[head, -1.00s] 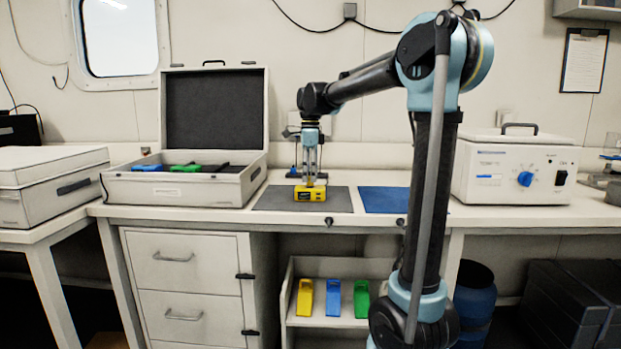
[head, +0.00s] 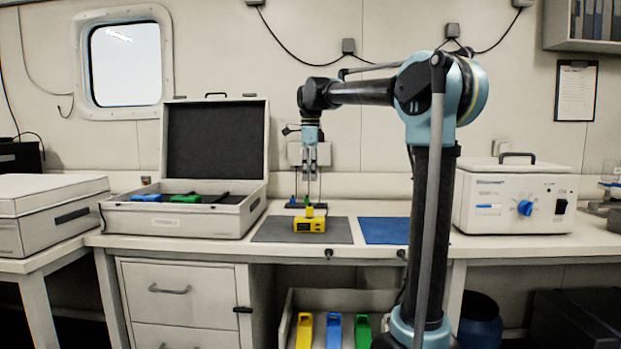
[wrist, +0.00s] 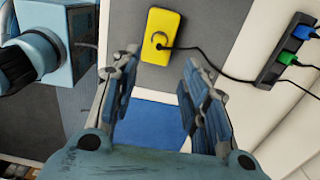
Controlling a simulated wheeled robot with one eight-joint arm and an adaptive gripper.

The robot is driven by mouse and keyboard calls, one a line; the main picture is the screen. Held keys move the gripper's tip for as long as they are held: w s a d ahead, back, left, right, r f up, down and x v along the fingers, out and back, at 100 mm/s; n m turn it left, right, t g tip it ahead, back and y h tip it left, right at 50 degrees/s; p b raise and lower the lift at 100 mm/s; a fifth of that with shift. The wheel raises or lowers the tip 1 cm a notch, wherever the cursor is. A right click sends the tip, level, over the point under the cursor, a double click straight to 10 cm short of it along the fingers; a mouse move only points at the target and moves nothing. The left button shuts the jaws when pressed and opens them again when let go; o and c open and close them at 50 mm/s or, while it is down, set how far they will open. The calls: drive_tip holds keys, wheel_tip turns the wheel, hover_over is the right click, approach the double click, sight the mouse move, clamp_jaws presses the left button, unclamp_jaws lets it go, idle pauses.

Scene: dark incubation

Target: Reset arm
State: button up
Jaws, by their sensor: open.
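My gripper (head: 310,188) is open and empty, pointing down above the grey mat on the bench. Its two fingers also show spread apart in the wrist view (wrist: 160,98). A yellow device (head: 309,226) with a small dark display sits on the grey mat (head: 272,232), below the fingertips and apart from them. In the wrist view the yellow device (wrist: 158,48) has a dark round part and a black cable running to the right. My arm stands right of centre and reaches left over the bench.
A blue mat (head: 385,232) lies right of the grey one. An open case (head: 180,220) with blue and green items stands left. A white machine (head: 515,207) stands right. A power strip (wrist: 283,50) lies behind. A shelf below holds yellow, blue and green items.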

drive_tip(key=s+d+f+n+t, duration=0.1)
drive_tip(key=s+d+f+n, duration=0.6)
drive_tip(key=s+d+f, duration=0.3)
drive_tip(key=s+d+f+n+t, duration=0.1)
drive_tip(key=s+d+f+n, duration=0.6)
drive_tip(key=s+f, duration=0.5)
drive_tip(key=s+d+f+n, duration=0.2)
drive_tip(key=s+f, duration=0.3)
drive_tip(key=f, duration=0.1)
drive_tip(key=s+d+f+n, duration=0.2)
drive_tip(key=s+f, duration=0.3)
drive_tip(key=f, duration=0.2)
drive_tip(key=shift+d+n, duration=0.3)
